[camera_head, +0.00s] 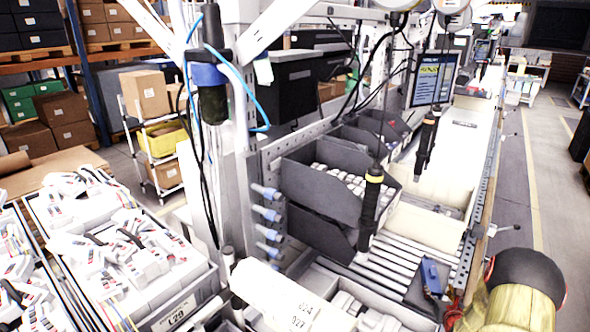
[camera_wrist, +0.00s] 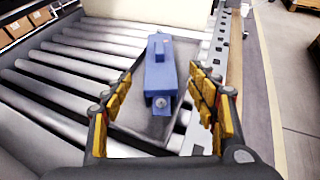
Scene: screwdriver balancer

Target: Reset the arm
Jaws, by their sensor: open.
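My gripper (camera_wrist: 164,104) is open in the wrist view, with yellow-padded fingers at left and right. A blue device (camera_wrist: 161,72) on a dark grey plate (camera_wrist: 128,119) shows between and beyond the fingers, with nothing gripped. In the head view the blue device (camera_head: 431,277) lies on the roller conveyor (camera_head: 384,262) at the lower right. Black screwdrivers with yellow bands (camera_head: 371,207) hang over the conveyor.
Dark bins (camera_head: 318,197) with white parts stand left of the rollers. Grey crates (camera_head: 163,308) full of white parts fill the lower left. A metal rail (camera_wrist: 219,45) runs along the conveyor's right edge. The floor aisle (camera_head: 519,195) at right is clear.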

